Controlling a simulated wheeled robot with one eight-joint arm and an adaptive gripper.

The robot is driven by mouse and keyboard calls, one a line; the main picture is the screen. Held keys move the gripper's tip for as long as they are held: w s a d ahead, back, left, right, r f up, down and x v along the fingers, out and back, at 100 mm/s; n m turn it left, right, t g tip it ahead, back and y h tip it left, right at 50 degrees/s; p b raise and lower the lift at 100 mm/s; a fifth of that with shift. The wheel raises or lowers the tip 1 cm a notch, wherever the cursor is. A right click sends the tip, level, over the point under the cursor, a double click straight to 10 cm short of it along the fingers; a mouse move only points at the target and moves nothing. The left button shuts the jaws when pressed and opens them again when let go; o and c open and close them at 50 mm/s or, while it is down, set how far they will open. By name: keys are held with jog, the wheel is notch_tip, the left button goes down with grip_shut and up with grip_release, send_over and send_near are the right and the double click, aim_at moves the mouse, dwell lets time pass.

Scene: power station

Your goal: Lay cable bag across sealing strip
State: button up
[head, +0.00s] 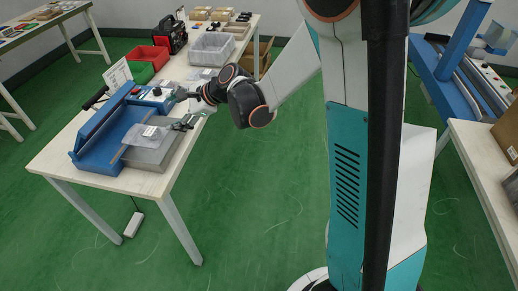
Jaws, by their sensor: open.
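The cable bag (145,134) is a clear, flat bag with a white label. It lies over a grey block at the right side of the blue sealing machine (94,163), with its left end over the machine's edge. The sealing strip seems to be the dark line (101,122) along the machine's raised blue bar; at this size I cannot tell whether the bag touches it. My gripper (187,108) is open, just right of the bag and above the table. Its fingertips are small here, and I cannot tell if one touches the bag.
The machine stands at the near end of a pale table (60,158). Behind it are a control box (150,97), a red bin (148,55), a green bin (139,72) and a clear grey bin (212,47). Green floor is free right of the table.

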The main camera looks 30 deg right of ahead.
jog(key=s+d+r+n+h, duration=0.2)
jog(key=s+d+n, duration=0.2)
jog(key=s, duration=0.6)
jog(key=s+d+r+n+h, duration=0.2)
jog(key=s+d+n+h, duration=0.1)
jog(key=s+n, duration=0.5)
jog(key=s+d+r+n+h, duration=0.2)
jog(key=s+d+n, duration=0.3)
jog(key=s, duration=0.8)
jog(key=shift+d+r+n+h, duration=0.2)
jog(key=shift+r+n+h, duration=0.3)
jog(key=shift+n, duration=0.6)
jog(key=shift+f, duration=0.1)
